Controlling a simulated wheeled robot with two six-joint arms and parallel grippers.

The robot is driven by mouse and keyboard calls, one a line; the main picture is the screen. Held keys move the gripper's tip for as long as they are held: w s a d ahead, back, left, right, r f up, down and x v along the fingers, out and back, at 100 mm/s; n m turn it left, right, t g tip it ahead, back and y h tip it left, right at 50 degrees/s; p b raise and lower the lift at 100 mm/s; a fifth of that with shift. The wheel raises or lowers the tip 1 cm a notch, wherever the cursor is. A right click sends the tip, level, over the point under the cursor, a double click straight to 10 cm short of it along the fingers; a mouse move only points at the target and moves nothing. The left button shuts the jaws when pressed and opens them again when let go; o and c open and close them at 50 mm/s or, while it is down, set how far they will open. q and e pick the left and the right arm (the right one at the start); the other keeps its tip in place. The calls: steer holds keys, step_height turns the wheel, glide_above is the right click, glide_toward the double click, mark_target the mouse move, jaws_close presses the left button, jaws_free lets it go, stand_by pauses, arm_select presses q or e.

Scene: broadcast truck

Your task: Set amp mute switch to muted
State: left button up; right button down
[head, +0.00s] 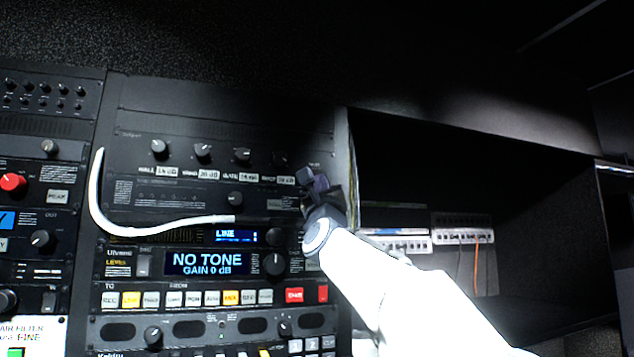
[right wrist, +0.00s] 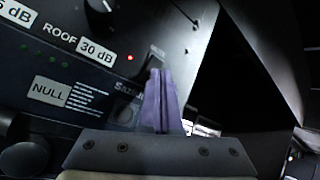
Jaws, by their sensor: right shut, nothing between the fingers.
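The amp panel (head: 180,140) is the dark rack unit with a row of knobs and dB labels, at upper middle in the head view. In the right wrist view its right end shows a lit red light (right wrist: 130,58) and a small label that seems to read MUTE. The mute switch is mostly hidden behind my fingers, so I cannot tell its position. My right gripper (head: 309,178) is shut and empty at the panel's right end. Its purple-grey fingers (right wrist: 157,78) are just below the label; I cannot tell whether they touch the switch. My left gripper is not in view.
A ROOF 30 dB label (right wrist: 82,42) and a NULL button (right wrist: 50,91) are left of my fingers. A white curved tube (head: 110,220) crosses the rack's left side. A NO TONE display (head: 207,263) is below. An open dark bay (head: 450,160) lies to the right.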

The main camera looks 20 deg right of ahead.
steer(key=shift+s+r+b, duration=0.1)
steer(key=shift+s+b, duration=0.4)
steer(key=shift+s, duration=0.2)
steer(key=shift+s, duration=0.1)
steer(key=shift+s+d+r+b, duration=0.15)
steer(key=shift+s+b, duration=0.4)
steer(key=shift+s, duration=0.65)
steer(key=shift+s+r+b, duration=0.15)
steer(key=shift+s+b, duration=0.35)
steer(key=shift+s, duration=0.7)
